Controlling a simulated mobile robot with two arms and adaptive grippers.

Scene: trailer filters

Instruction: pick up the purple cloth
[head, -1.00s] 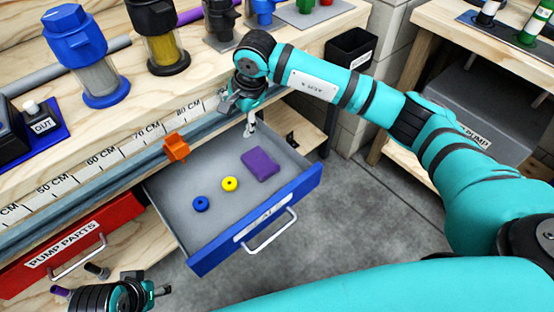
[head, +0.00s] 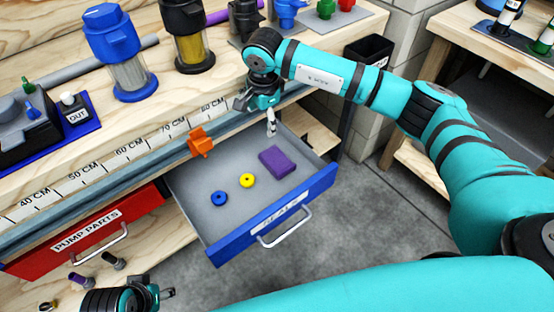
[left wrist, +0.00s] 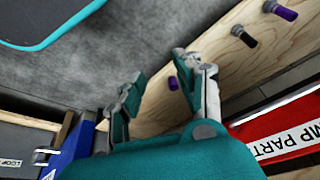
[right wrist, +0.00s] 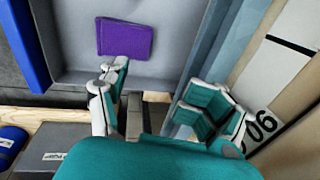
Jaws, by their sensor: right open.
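The purple cloth (head: 278,162) is a flat, folded rectangle lying on the floor of the open blue-fronted drawer (head: 214,232), near its far right end. My right gripper (head: 258,112) is above the back right of the drawer, a little left of and beyond the cloth. In the right wrist view the cloth (right wrist: 126,39) lies apart from the open, empty fingers (right wrist: 160,105). My left gripper (head: 166,293) is low at the bottom left of the head view, away from the drawer. In the left wrist view its fingers (left wrist: 155,90) are spread with nothing between them.
A blue ring (head: 219,198) and a yellow ring (head: 247,181) lie in the same drawer. An orange clip (head: 200,142) sits on the rail at its back edge. A red drawer (head: 88,235) is at left. Filters stand on the bench above.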

